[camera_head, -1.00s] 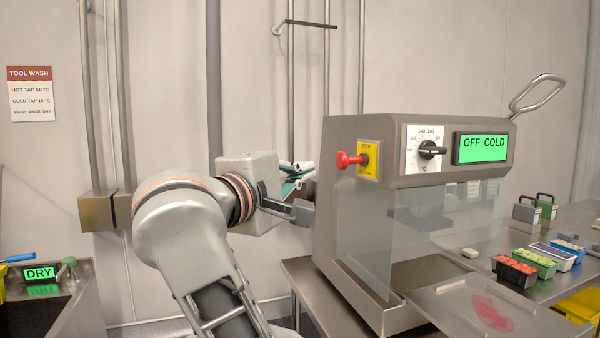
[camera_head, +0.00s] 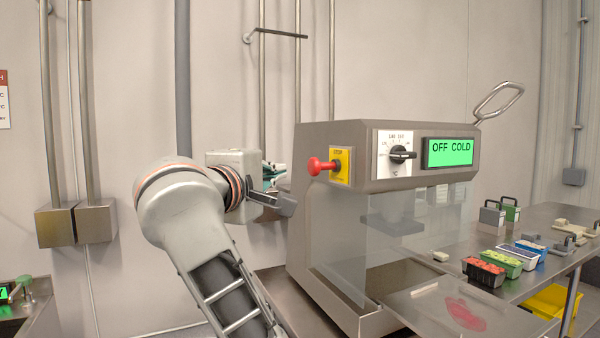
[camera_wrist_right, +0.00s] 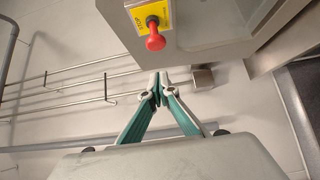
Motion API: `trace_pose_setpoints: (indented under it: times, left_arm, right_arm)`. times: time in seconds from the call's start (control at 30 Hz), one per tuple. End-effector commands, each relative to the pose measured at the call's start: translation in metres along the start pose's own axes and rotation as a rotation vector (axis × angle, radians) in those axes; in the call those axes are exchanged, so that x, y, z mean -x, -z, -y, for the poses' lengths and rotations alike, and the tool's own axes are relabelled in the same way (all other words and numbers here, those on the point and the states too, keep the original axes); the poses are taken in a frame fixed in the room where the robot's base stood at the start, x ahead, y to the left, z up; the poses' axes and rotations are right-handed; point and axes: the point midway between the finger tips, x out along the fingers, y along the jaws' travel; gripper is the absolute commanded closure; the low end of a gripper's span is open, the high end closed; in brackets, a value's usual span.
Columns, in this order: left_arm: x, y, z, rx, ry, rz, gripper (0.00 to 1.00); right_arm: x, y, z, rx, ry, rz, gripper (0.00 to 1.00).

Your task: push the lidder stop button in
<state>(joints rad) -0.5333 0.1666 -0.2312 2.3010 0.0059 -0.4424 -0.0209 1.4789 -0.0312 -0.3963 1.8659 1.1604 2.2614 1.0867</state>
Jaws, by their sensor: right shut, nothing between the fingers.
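The stop button (camera_head: 318,166) is a red knob on a yellow plate (camera_head: 341,166) marked STOP, on the left side of the grey lidder (camera_head: 320,215). It sticks out from the plate. My right gripper (camera_head: 272,174) is to the left of the button, partly hidden behind my own wrist parts. In the right wrist view the right gripper's teal fingers (camera_wrist_right: 158,84) are shut and empty. Their tips lie just below the red knob (camera_wrist_right: 155,41) in the picture, apart from it. My left gripper is not in view.
The lidder has a dial (camera_head: 401,154), a green display (camera_head: 450,152) reading OFF COLD and a loop handle (camera_head: 498,98). Small filled tubs (camera_head: 484,270) stand on the table at right. Wall pipes and metal boxes (camera_head: 95,222) are at left.

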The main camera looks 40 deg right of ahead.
Motion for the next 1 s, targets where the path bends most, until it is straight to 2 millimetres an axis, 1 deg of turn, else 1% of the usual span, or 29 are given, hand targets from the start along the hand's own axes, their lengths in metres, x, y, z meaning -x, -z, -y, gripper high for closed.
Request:
trace_pose_setpoints:
  times: [0.03, 0.13, 0.2, 0.3, 0.4, 0.6, 0.9, 1.0]
  left_arm:
    - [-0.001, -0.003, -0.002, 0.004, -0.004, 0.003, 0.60]
    - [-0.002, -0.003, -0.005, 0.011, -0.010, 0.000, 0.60]
    - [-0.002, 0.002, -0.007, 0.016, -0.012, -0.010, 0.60]
    - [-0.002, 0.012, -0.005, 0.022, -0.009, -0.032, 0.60]
    - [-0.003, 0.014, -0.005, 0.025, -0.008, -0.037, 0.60]
    - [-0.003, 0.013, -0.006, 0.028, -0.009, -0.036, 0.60]
    - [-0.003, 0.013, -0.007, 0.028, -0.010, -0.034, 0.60]
    - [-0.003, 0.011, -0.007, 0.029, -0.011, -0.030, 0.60]
  right_arm:
    - [-0.013, 0.000, 0.003, 0.005, 0.000, 0.005, 1.00]
    - [-0.032, 0.000, 0.003, 0.004, 0.000, 0.006, 1.00]
    - [-0.044, 0.000, 0.003, 0.004, 0.002, 0.005, 1.00]
    - [-0.053, -0.013, 0.002, 0.000, 0.000, 0.003, 1.00]
    - [-0.061, -0.021, 0.001, 0.000, 0.000, 0.002, 1.00]
    - [-0.067, -0.028, 0.001, 0.000, 0.001, 0.000, 1.00]
    - [-0.067, -0.029, 0.000, 0.000, 0.001, 0.000, 1.00]
    - [-0.070, -0.031, 0.001, 0.000, 0.002, 0.001, 1.00]
